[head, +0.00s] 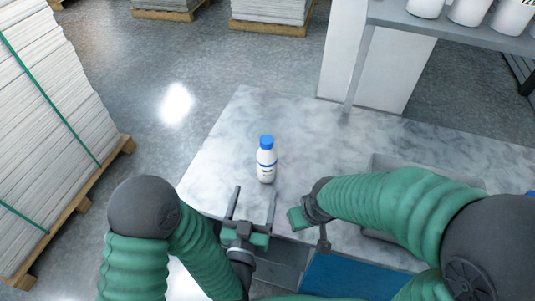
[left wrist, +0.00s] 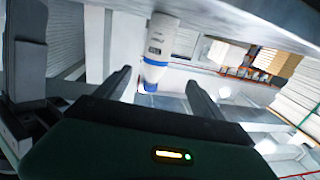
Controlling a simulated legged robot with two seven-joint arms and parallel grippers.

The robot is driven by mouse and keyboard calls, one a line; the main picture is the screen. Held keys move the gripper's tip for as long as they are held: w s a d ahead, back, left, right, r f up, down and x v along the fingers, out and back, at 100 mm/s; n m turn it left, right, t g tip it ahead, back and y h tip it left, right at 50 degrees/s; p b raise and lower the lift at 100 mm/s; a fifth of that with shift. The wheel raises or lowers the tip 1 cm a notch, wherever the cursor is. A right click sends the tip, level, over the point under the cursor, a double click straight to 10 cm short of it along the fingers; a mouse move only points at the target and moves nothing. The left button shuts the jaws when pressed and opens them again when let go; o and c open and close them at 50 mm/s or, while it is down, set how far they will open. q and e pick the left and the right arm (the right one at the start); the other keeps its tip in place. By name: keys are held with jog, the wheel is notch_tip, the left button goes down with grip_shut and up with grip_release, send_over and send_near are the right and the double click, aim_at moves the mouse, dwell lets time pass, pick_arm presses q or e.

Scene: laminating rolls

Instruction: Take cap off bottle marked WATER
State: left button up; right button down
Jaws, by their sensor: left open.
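A white bottle (head: 266,169) with a blue cap (head: 266,141) stands upright on the grey marbled table (head: 225,150). The cap is on it; the small label is unreadable. My left gripper (head: 254,192) is open and empty, its two fingers pointing at the bottle from the near side, with a gap between.
A grey tray (head: 384,164) lies partly hidden behind my right arm. A blue surface (head: 345,278) is at the near edge. A shelf (head: 450,30) with white containers (head: 468,11) stands at the back right. Stacked sheets (head: 50,110) on a pallet stand left. The table around the bottle is clear.

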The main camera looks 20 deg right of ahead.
aim_at(266, 166)
pick_arm(q)
jog(key=x, duration=0.7)
jog(key=d+x, duration=0.1)
jog(key=x, duration=0.3)
jog(key=shift+d, duration=0.2)
jog(key=shift+w+d+r, duration=0.1)
jog(key=shift+w+r, duration=0.05)
jog(key=shift+w, duration=0.05)
jog(key=x, duration=0.4)
jog(key=shift+w+a, duration=0.2)
jog(key=shift+w, duration=0.35)
jog(key=shift+s+d, duration=0.15)
jog(key=shift+d, duration=0.2)
jog(key=c, duration=0.5)
jog(key=shift+a, duration=0.15)
grip_shut()
